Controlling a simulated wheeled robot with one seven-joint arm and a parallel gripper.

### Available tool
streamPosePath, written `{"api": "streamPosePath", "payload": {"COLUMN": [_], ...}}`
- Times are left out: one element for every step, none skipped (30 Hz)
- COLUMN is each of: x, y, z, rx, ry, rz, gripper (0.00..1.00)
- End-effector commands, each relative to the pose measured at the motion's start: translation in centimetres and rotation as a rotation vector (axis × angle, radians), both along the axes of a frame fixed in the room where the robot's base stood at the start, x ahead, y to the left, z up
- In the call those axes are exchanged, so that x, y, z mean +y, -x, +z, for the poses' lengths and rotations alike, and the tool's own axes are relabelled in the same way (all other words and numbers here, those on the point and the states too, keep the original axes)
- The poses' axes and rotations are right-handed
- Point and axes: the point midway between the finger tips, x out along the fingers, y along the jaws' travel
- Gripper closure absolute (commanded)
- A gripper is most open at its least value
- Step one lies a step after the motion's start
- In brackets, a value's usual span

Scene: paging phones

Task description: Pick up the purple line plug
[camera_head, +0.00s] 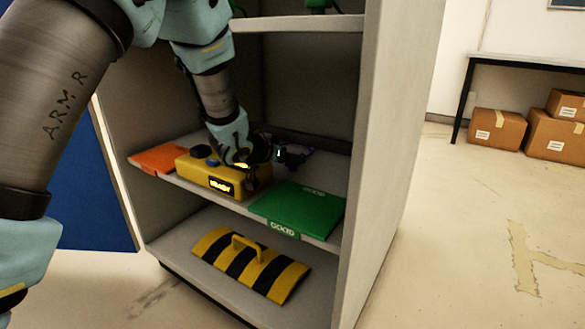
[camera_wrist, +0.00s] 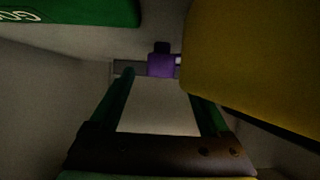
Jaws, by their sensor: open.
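The purple line plug (camera_wrist: 161,65) shows in the wrist view, just beyond the fingertips and near the middle of the gap between them. Part of it is cut off by the yellow box (camera_wrist: 255,65) on the right. My gripper (camera_wrist: 160,82) is open, with one dark green finger on each side and only a pale surface between them. I cannot tell whether the fingers touch the plug.
The green pad (camera_head: 305,209) lies to the right on the shelf, and an orange pad (camera_head: 158,158) to the left. A yellow-and-black striped piece with a handle (camera_head: 250,265) lies on the lower shelf. The cabinet's side wall (camera_head: 385,150) and upper shelf (camera_head: 300,23) bound the space.

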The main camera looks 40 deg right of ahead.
Motion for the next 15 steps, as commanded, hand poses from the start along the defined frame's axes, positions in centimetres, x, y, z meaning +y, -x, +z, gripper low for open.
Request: {"api": "streamPosePath", "payload": {"x": [-0.8,-1.2,-1.7,-2.0,-2.2,-2.4,-2.5,-2.6,-2.7,-2.7,-2.7,-2.7,-2.7,-2.7,-2.7], "y": [-0.1,-0.2,-0.3,-0.4,-0.5,-0.6,-0.7,-0.7,-0.7,-0.7,-0.7,-0.7,-0.7,-0.7,-0.7], "z": [-0.8,-1.0,-1.1,-1.3,-1.4,-1.5,-1.5,-1.5,-1.5,-1.5,-1.5,-1.5,-1.5,-1.5,-1.5], "rx": [-0.003,-0.002,-0.002,-0.002,-0.001,-0.001,-0.001,-0.001,0.000,0.000,0.000,0.000,0.000,0.000,0.000], "ry": [-0.001,-0.002,0.000,-0.001,-0.001,-0.001,-0.001,-0.001,-0.001,-0.001,-0.001,-0.001,-0.001,-0.001,-0.001], "rz": [-0.003,-0.002,-0.003,-0.002,-0.002,-0.001,0.000,0.000,0.001,0.001,0.001,0.001,0.001,0.001,0.000], "gripper": [0.20,0.20,0.20,0.20,0.20,0.20,0.20,0.20,0.20,0.20,0.20,0.20,0.20,0.20,0.22]}}
